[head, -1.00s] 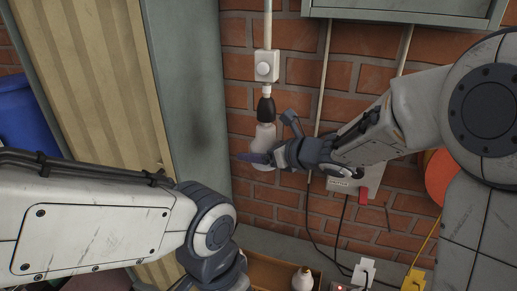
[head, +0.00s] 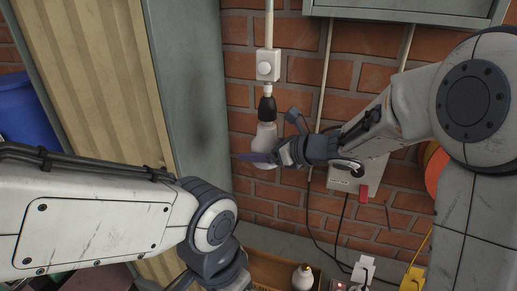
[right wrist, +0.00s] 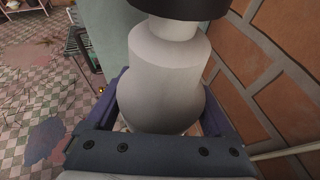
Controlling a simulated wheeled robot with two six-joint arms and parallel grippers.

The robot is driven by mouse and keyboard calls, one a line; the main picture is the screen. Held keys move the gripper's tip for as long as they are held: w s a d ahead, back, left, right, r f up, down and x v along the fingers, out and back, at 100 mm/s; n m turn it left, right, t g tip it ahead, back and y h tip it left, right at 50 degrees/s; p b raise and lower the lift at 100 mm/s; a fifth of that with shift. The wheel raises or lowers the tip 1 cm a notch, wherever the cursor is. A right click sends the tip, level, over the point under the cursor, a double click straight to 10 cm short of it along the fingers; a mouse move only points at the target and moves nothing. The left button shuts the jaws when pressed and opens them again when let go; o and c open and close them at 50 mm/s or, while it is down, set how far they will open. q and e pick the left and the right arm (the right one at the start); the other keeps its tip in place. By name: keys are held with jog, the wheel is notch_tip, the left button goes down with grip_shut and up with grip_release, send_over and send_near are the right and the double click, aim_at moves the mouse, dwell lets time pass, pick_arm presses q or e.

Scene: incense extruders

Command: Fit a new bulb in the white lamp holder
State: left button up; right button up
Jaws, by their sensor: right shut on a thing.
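A white, frosted bulb (head: 266,133) hangs upright against the brick wall, its neck up at a dark lamp holder (head: 267,106) under a white wall box (head: 268,66). My right gripper (head: 262,158) is shut on the bulb's round lower part, coming from the right. In the right wrist view, the bulb (right wrist: 160,85) sits between the purple-grey fingers, and its neck meets the dark rim of the holder (right wrist: 180,8). I cannot tell how firmly it is seated. A second white bulb (head: 302,277) stands low in the picture. My left gripper is out of view; only its arm shows at the lower left.
A grey cabinet side (head: 187,90) stands close left of the lamp. A metal box (head: 410,8) hangs above. A pale box with a red part (head: 346,180), cables, and white and yellow plugs are at the lower right. A brown open tray (head: 262,268) lies below.

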jog(key=shift+r, duration=0.1)
jog(key=shift+n+g, duration=0.3)
jog(key=o, duration=1.1)
jog(key=shift+o, duration=0.2)
jog(key=shift+s, duration=0.1)
jog(key=b+v, duration=0.3)
jog(key=v, duration=0.7)
jog(key=shift+d, duration=0.25)
